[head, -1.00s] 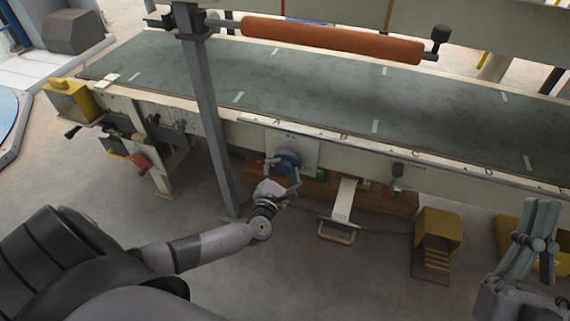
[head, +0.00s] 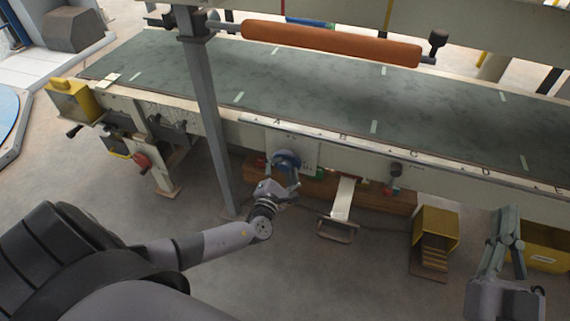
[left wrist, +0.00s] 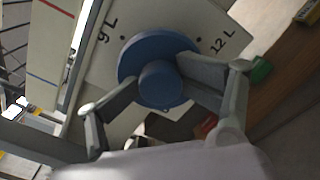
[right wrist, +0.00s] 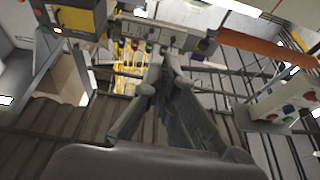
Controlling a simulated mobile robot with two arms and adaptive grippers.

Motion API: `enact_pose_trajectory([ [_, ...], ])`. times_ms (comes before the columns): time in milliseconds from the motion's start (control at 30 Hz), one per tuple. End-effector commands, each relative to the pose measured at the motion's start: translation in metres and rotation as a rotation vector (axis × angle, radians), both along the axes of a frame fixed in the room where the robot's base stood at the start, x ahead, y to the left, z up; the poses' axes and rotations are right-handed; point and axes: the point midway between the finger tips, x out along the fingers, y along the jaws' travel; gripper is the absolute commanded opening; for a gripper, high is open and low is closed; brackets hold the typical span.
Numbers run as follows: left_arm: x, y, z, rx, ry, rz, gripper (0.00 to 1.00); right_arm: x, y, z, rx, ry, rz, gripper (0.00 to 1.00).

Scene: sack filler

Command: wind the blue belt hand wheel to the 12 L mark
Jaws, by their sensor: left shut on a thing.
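The blue hand wheel (left wrist: 150,48) sits on a pale plate on the side of the belt frame; it also shows in the head view (head: 286,158). In the left wrist view, the 9 L mark (left wrist: 107,32) is at the wheel's upper left and the 12 L mark (left wrist: 223,43) at its upper right, each with a dark dot. My left gripper (left wrist: 158,82) is shut on the wheel, one finger on each side of its raised middle. I cannot tell where a pointer on the wheel stands. My right gripper (head: 508,210) looks shut and empty, right of the yellow step.
The green belt (head: 310,95) runs above the wheel, with an orange roller (head: 330,40) over it. A grey post (head: 208,120) stands just left of my left gripper. A yellow step (head: 436,235) and a pale pedal (head: 342,205) stand on the floor to the right.

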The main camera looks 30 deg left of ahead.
Motion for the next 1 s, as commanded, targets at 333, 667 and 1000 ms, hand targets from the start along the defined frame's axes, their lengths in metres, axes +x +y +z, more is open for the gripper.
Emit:
enact_pose_trajectory([
  [333,0.004,0.002,0.007,0.107,0.016,0.005,0.24,0.008,-0.004,-0.039,-0.059,0.222,-0.013,0.00],
  [667,0.005,0.002,0.005,0.157,0.028,0.004,0.24,0.008,-0.006,-0.060,-0.085,0.321,-0.019,0.00],
  [1000,0.004,0.002,0.005,0.155,0.026,0.004,0.63,0.008,-0.006,-0.059,-0.084,0.319,-0.019,0.00],
])
